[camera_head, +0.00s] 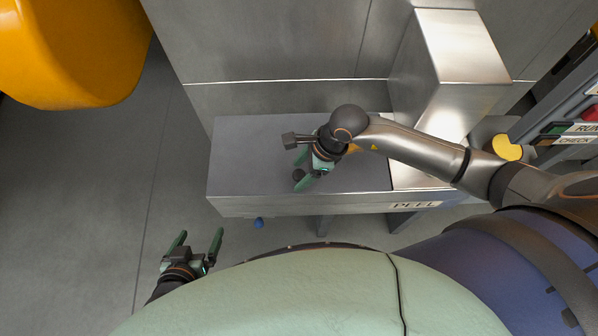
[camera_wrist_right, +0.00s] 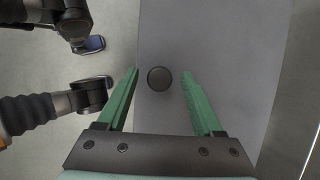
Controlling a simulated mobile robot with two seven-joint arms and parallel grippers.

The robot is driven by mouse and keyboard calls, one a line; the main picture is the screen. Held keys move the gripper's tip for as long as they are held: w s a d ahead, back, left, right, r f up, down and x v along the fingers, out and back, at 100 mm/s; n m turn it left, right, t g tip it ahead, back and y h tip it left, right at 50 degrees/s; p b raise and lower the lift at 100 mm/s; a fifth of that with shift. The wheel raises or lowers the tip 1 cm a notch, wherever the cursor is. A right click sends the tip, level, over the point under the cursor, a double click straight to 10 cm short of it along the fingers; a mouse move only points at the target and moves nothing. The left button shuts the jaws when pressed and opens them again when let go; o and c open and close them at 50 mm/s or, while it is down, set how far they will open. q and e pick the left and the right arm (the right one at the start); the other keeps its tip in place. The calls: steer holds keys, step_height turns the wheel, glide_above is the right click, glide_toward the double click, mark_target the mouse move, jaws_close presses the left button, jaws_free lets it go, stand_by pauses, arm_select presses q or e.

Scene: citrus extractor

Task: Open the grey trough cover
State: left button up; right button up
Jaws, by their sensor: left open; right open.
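The grey trough cover (camera_head: 250,150) is a flat lid lying shut on the long trough marked PEEL; its surface also fills the middle of the right wrist view (camera_wrist_right: 215,45). A round dark knob (camera_head: 298,175) stands on the cover near its front edge. My right gripper (camera_head: 303,172) is open over the cover at the knob. In the right wrist view the knob (camera_wrist_right: 159,79) lies between the two spread green fingers, with gaps on both sides. My left gripper (camera_head: 200,240) is open and empty, low at the left, away from the trough.
A steel wall (camera_head: 280,40) stands behind the trough, and a steel chute (camera_head: 455,50) rises at its right end. A control panel (camera_head: 575,130) with buttons is at the far right. A big orange shape (camera_head: 75,50) hangs at the upper left. The floor at left is clear.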

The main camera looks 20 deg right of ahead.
steer(key=shift+a+f, duration=0.3)
steer(key=shift+f, duration=0.3)
jaws_close()
steer(key=shift+w, duration=0.1)
stand_by(1.0)
